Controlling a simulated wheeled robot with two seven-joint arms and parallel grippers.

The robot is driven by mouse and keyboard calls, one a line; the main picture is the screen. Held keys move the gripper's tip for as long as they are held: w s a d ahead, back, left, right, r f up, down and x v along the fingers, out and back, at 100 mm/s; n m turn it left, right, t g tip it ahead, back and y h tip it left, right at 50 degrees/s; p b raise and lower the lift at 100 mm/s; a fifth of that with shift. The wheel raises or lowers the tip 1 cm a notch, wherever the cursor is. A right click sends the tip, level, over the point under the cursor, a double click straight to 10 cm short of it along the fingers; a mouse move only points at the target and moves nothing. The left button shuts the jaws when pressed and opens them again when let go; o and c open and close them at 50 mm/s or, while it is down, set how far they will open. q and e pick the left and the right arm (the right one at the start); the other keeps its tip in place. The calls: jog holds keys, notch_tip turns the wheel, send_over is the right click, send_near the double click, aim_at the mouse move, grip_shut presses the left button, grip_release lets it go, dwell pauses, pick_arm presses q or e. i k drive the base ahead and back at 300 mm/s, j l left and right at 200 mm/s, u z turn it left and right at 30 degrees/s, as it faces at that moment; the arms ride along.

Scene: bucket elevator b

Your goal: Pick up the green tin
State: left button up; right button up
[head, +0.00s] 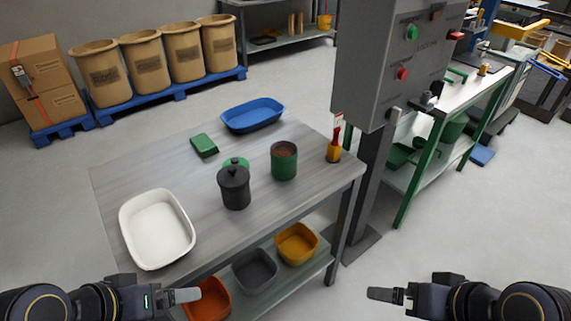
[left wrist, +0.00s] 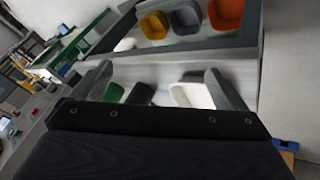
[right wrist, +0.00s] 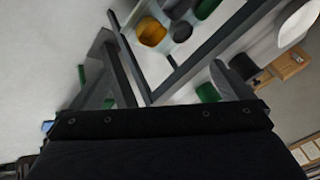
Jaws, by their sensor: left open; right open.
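The green tin (head: 284,162) is an open-topped cylinder with brown contents, upright on the grey table (head: 130,175). A black lidded jar (head: 235,190) stands to its left, and a small green round item (head: 236,162) is partly hidden behind the jar. My left gripper (head: 190,295) is open and empty, off the table's front at lower left; its fingers also show in the left wrist view (left wrist: 160,90). My right gripper (head: 385,294) is open and empty at lower right, beyond the table's right edge; its fingers show in the right wrist view (right wrist: 160,85).
A white tray (head: 128,231), a flat green box (head: 204,145), a blue tray (head: 252,128) and a yellow-and-red item (head: 334,150) are on the table. Orange (head: 209,305), grey (head: 255,284) and yellow bins (head: 296,257) sit on the lower shelf. A grey control box (head: 365,100) stands right.

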aim_at(284, 155)
jog(key=i+l+u, duration=0.25)
jog(key=i+l, duration=0.15)
jog(key=l, duration=0.25)
jog(key=i+l+u, duration=0.15)
jog(key=l, duration=0.2)
jog(key=i+l+u, duration=0.1)
jog(key=l, duration=0.3)
jog(key=i+l+u, duration=0.15)
jog(key=l, duration=0.25)
jog(key=i+l+u, duration=0.1)
jog(key=l, duration=0.3)
jog(key=i+l+u, duration=0.15)
jog(key=l, duration=0.25)
jog(key=i+l+u, duration=0.15)
jog(key=l, duration=0.3)
